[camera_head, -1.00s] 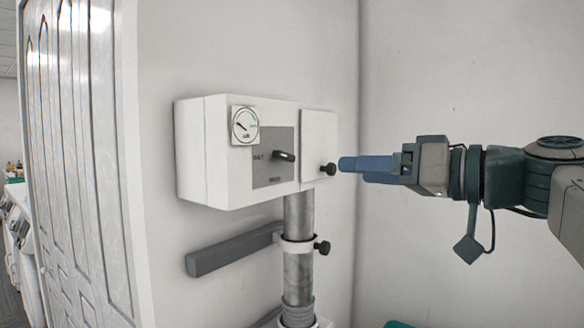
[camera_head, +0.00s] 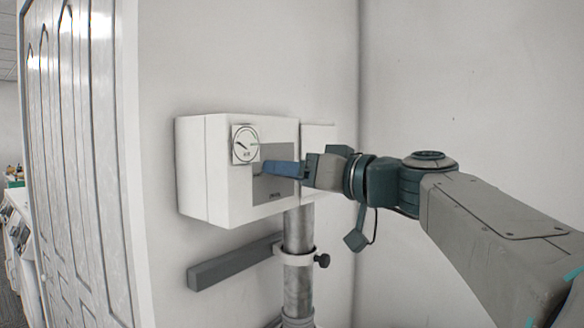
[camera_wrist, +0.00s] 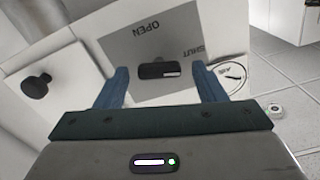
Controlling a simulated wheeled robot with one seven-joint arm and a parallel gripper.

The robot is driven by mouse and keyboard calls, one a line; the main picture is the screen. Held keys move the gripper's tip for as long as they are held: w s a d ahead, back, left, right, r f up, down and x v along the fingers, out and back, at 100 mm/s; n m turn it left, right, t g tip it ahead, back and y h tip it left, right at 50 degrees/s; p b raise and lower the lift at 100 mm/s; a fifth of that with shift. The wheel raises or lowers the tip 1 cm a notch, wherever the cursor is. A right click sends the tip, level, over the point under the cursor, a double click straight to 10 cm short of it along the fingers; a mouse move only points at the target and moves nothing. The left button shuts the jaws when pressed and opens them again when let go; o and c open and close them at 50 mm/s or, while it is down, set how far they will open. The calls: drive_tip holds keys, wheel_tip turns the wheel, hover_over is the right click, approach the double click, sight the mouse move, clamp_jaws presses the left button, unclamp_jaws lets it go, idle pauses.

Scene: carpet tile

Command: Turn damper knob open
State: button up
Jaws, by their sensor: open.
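The damper knob (camera_wrist: 158,70) is a black bar on a grey plate (camera_wrist: 185,28) marked OPEN and SHUT. In the wrist view it lies crosswise, its white mark on the right, on the side of the SHUT label. My gripper (camera_wrist: 160,78) is open, with one blue finger on each side of the knob. I cannot tell whether either finger touches it. In the head view my gripper (camera_head: 268,167) is in front of the grey plate (camera_head: 283,160) on the white control box (camera_head: 231,205) and hides the knob.
A round dial gauge (camera_head: 245,144) sits beside the plate, close to one finger. A white side panel carries a small black knob (camera_wrist: 38,86). A metal pipe (camera_head: 298,240) with a clamp runs below the box, and a grey bar (camera_head: 232,262) sticks out left.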

drive_tip(key=shift+w+a, duration=0.1)
drive_tip(key=c, duration=1)
drive_tip(key=shift+m+b, duration=0.35)
drive_tip(key=shift+m, duration=0.05)
drive_tip(key=shift+w+f+m+b, duration=0.1)
drive_tip(key=shift+m+b, duration=0.2)
drive_tip(key=shift+m, duration=3.2)
drive_tip(key=shift+f+m+b, duration=0.1)
drive_tip(key=shift+m+b, duration=0.2)
drive_tip(key=shift+m, duration=3.2)
